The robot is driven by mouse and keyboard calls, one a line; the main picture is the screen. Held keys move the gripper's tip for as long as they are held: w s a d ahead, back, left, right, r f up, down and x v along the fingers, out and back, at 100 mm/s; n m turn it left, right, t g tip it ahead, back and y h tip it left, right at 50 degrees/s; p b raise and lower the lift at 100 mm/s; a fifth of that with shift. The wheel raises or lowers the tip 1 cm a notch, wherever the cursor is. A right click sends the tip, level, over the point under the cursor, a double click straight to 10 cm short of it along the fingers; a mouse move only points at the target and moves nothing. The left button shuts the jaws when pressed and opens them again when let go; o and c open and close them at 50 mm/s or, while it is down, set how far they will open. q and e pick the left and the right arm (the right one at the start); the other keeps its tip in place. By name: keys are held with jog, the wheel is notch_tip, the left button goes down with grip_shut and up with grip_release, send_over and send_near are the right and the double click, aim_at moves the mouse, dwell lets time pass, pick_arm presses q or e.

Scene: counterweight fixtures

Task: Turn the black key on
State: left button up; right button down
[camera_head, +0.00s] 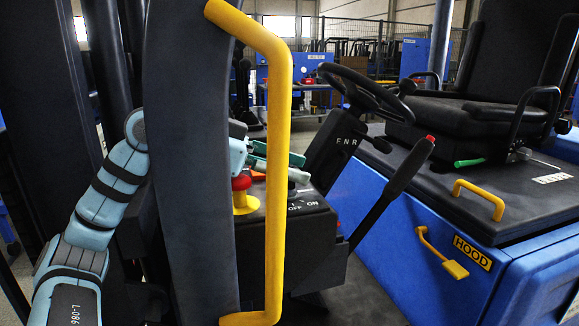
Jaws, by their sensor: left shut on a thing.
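The black key is small and mostly hidden at the dark control panel (306,224), which is lettered OFF and ON. My left arm comes in from the left and passes behind the dark pillar. My left gripper (297,171) reaches over the panel behind the yellow grab handle and is shut on the key just above the OFF and ON lettering. The handle covers part of the gripper, so the grip itself shows poorly. My right gripper is not in view.
The tall yellow grab handle (279,200) and dark pillar (192,140) stand in front of the panel. A red button (241,182) on a yellow base is left of the key. The steering wheel (366,92), a red-tipped lever (394,187) and blue hood (455,250) lie right.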

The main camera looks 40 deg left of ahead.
pick_arm(q)
jog(key=shift+r+m+g+h+p, duration=0.15)
jog(key=shift+m+g+h+p, duration=0.35)
jog(key=shift+m+p, duration=0.1)
jog(key=m+g+h+p, duration=0.2)
jog(key=m+g+p, duration=0.1)
jog(key=p, duration=0.2)
jog(key=m+g+h+p, duration=0.1)
jog(key=m+g+p, duration=0.2)
jog(key=p, duration=0.3)
jog(key=shift+r+g+h, duration=0.2)
jog(key=shift+g+h, duration=0.1)
jog(key=shift+h, duration=0.1)
jog(key=shift+f+m+g+p, duration=0.25)
jog(key=shift+m+g+p, duration=0.15)
jog(key=shift+m+p, duration=0.3)
jog(key=o, duration=1.2)
jog(key=shift+f, duration=0.1)
